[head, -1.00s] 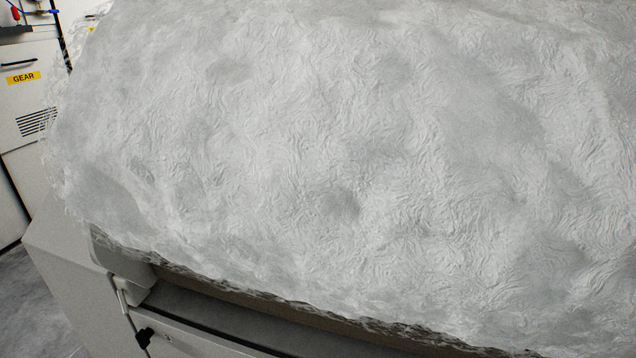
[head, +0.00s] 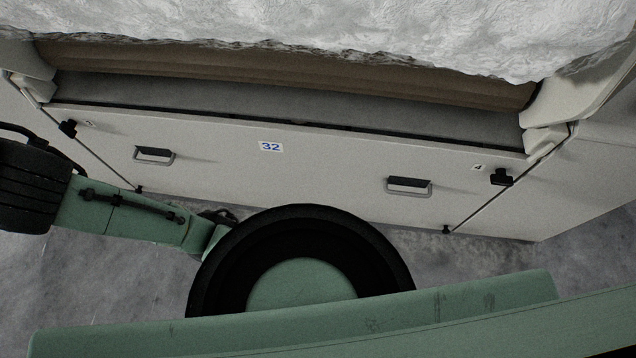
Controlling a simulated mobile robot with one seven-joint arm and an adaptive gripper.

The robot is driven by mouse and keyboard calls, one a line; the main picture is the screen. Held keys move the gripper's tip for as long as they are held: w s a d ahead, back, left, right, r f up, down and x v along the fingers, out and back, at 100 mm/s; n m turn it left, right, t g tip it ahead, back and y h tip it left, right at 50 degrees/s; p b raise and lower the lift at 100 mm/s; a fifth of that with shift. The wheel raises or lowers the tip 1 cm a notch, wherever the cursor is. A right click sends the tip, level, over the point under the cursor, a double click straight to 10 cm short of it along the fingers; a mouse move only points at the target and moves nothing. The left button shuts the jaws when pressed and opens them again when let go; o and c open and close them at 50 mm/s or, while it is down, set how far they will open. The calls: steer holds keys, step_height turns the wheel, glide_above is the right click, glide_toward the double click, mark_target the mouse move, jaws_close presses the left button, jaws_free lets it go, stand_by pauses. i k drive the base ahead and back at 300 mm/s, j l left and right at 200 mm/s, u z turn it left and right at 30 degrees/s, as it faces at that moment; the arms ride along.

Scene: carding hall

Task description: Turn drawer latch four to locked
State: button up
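Drawer latch four (head: 501,177) is a small black knob at the upper right corner of the pale drawer front (head: 330,170), beside a small printed mark that looks like a 4 (head: 478,168). Its exact turn angle is hard to read at this size; its wider part seems to lie roughly crosswise, near the seam at the drawer's right edge. My gripper is out of the picture.
Another black latch (head: 68,128) sits at the drawer's upper left corner. Two recessed handles (head: 154,155) (head: 409,187) and a 32 label (head: 270,147) are on the front. A fibre mass (head: 400,30) overhangs above. Grey floor (head: 520,256) shows below right.

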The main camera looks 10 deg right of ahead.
mark_target(500, 178)
steer(key=k+l+z, duration=0.1)
steer(key=l+z, duration=0.75)
steer(key=z, duration=0.15)
steer(key=k+l, duration=0.95)
steer(key=l, duration=0.2)
steer(key=i, duration=0.35)
